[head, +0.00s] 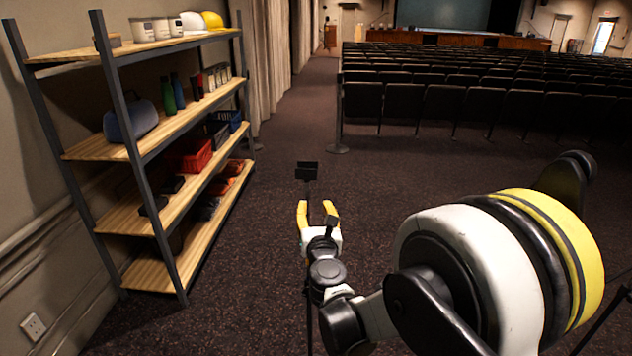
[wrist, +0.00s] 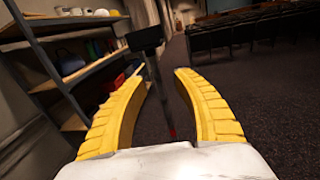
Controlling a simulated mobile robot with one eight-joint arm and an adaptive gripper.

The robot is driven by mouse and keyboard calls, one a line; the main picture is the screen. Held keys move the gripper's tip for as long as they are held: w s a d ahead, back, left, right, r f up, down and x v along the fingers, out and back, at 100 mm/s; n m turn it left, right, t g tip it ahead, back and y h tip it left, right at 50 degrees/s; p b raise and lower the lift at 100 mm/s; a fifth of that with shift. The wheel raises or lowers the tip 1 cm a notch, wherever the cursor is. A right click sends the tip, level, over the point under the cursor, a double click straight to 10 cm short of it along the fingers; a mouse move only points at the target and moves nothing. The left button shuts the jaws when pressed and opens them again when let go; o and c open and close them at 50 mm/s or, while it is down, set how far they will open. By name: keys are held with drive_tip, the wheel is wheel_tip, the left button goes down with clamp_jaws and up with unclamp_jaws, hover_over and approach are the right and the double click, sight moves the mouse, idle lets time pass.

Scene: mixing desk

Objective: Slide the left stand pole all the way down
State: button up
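The left stand has a dark, box-shaped head (head: 307,171) on a thin dark pole (head: 308,189). In the wrist view the head (wrist: 145,39) is at the upper middle, and the pole (wrist: 157,84) runs down from it in the gap between my fingers, with a small red spot low on it. My gripper (head: 317,205) has its two yellow fingers spread on either side of the pole's line; they also show in the wrist view (wrist: 162,76). Neither finger visibly touches the pole. I cannot tell how deep it sits between them. The pole's lower part is mostly hidden by my gripper and arm.
A shelf unit (head: 160,145) with wooden boards, bins and bottles stands along the left wall. Rows of dark seats (head: 450,103) fill the back right. A low black post (head: 338,115) stands near the seats. Carpet (head: 270,250) is clear between the shelves and the stand.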

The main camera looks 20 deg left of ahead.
sight(307, 190)
drive_tip(key=shift+n, duration=0.4)
drive_tip(key=x, duration=0.3)
drive_tip(key=a+b+x, duration=0.1)
drive_tip(key=x, duration=0.7)
drive_tip(key=shift+s+a+f+b, duration=0.15)
drive_tip(key=shift+s+f+b, duration=0.15)
drive_tip(key=shift+b, duration=0.05)
clamp_jaws()
